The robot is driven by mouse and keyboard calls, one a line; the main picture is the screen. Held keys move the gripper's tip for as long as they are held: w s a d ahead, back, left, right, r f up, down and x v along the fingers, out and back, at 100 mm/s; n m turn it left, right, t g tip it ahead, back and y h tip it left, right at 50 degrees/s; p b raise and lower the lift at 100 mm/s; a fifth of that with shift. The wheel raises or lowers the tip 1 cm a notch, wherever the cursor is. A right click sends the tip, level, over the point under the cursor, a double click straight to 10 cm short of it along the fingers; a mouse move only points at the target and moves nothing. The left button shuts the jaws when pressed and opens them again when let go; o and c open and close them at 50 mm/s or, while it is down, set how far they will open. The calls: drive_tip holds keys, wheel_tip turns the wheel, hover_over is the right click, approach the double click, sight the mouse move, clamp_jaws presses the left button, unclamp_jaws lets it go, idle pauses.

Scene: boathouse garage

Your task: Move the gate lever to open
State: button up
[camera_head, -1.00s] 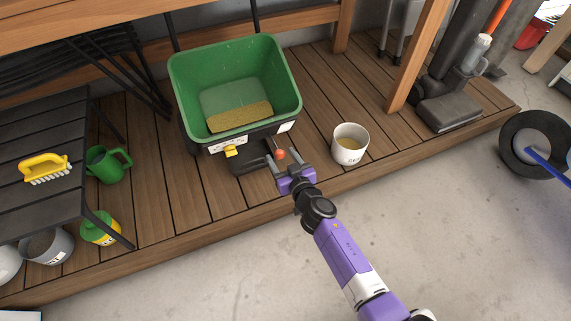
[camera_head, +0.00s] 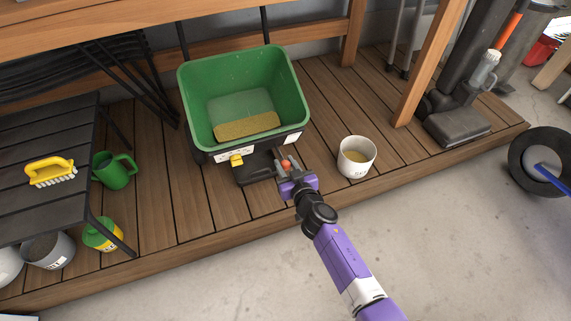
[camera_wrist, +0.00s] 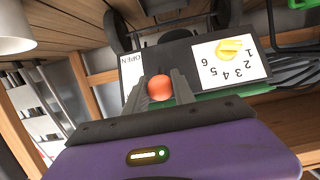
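The gate lever shows as an orange-red ball knob (camera_head: 286,164) at the front right of the green spreader hopper (camera_head: 290,95). It also shows as a ball (camera_wrist: 160,88) in the wrist view. My gripper (camera_head: 287,167) is at the knob, one finger on each side, and looks shut on it. The wrist view shows my gripper (camera_wrist: 160,95) with both fingers against the ball. A white label reading OPEN (camera_wrist: 131,72) lies to the left of the ball there. The lever's shaft is hidden behind the ball and fingers.
A yellow dial pointer (camera_wrist: 230,48) sits on a numbered plate beside the lever. A white cup (camera_head: 356,158) stands close on the right of my gripper. A green watering can (camera_head: 114,170) and a dark table (camera_head: 50,120) are at left. Open concrete floor lies in front.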

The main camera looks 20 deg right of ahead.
drive_tip(key=shift+f+b, duration=1.55)
drive_tip(key=shift+f, duration=0.2)
drive_tip(key=f+b, duration=0.2)
drive_tip(key=b, duration=0.1)
drive_tip(key=shift+w+f, duration=0.35)
drive_tip(key=shift+f, duration=0.05)
drive_tip(key=f+b, duration=0.1)
drive_tip(key=w+f+b, duration=0.1)
drive_tip(key=b, duration=0.1)
drive_tip(key=shift+w+f, duration=0.25)
drive_tip(key=shift+f, duration=0.05)
